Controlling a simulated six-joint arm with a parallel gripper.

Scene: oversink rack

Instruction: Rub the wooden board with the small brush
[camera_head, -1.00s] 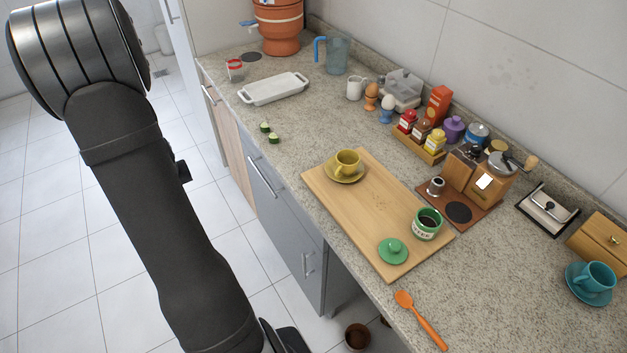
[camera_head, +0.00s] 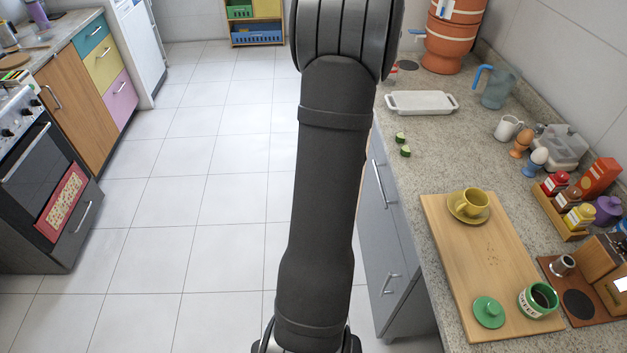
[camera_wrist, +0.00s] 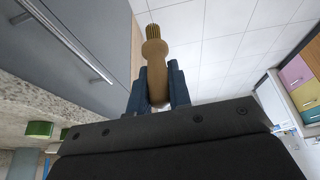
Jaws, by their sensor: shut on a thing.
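The wooden board (camera_head: 450,245) lies on the counter at the right of the head view. A yellow cup on a saucer (camera_head: 469,205), a green lid (camera_head: 488,312) and a green-and-white pot with dark contents (camera_head: 538,300) stand on it. A few faint dark specks show on its bare middle. In the wrist view my gripper (camera_wrist: 157,88) is shut on the small brush (camera_wrist: 153,50). The brush has a tan wooden handle, and its yellowish bristles point away from the fingers. The head view shows my arm, but not the gripper or the brush.
The counter (camera_head: 440,135) also bears a white tray (camera_head: 422,102), cucumber pieces (camera_head: 402,143), a blue jug (camera_head: 494,87), egg cups and a spice rack (camera_head: 562,212). Grey drawers (camera_head: 385,220) front it. Open tiled floor (camera_head: 200,220) lies left of my arm.

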